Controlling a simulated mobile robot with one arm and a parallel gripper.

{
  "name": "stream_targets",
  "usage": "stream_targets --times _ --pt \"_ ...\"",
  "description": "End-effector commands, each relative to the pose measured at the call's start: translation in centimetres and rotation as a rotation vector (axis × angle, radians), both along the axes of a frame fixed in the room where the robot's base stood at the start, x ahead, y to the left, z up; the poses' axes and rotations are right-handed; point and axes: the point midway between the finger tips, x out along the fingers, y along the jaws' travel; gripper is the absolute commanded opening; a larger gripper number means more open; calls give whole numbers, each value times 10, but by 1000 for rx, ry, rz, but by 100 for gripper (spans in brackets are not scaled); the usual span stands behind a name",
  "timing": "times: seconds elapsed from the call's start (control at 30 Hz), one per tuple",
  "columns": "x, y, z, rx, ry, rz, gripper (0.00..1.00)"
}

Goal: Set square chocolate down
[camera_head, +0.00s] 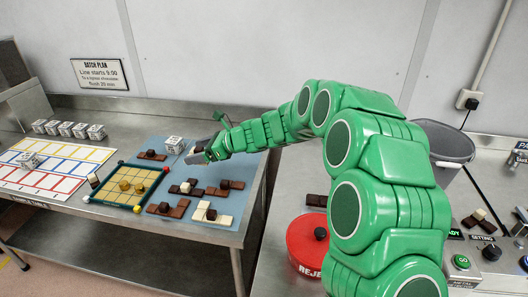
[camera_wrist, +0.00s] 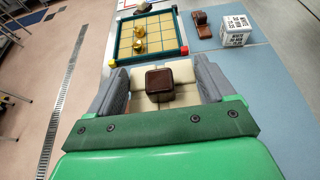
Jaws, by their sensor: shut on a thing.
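My gripper (camera_wrist: 160,88) is shut on the square chocolate (camera_wrist: 182,75), a cream piece with a dark brown block (camera_wrist: 172,84) on top. The cream part fills the space between the two grey fingers; its underside is hidden. In the head view my gripper (camera_head: 197,155) is over the back right of the blue mat (camera_head: 232,222), near a white printed cube (camera_head: 174,144). The piece in it is mostly hidden there by the arm. I cannot tell its height above the mat.
A green-framed board (camera_head: 118,200) with gold pieces lies left of several brown and cream chocolates on the mat, such as a cream one (camera_head: 211,220). Several printed cubes (camera_head: 66,128) and a colour-lined sheet (camera_head: 60,182) lie further left. A red reject bin (camera_head: 303,258) stands right.

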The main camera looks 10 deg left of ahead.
Motion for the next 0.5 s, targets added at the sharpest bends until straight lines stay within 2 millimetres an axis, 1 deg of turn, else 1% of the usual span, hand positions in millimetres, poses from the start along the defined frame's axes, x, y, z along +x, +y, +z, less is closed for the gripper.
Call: stream_targets --times 0.13,0.23,0.37,0.5 --pt "5 -8 0 0 0 -16 51" --pt "15 -26 1 0 0 -53 51" --pt "37 -67 2 0 -2 -131 51" --pt "59 -121 2 -4 -2 -235 51"
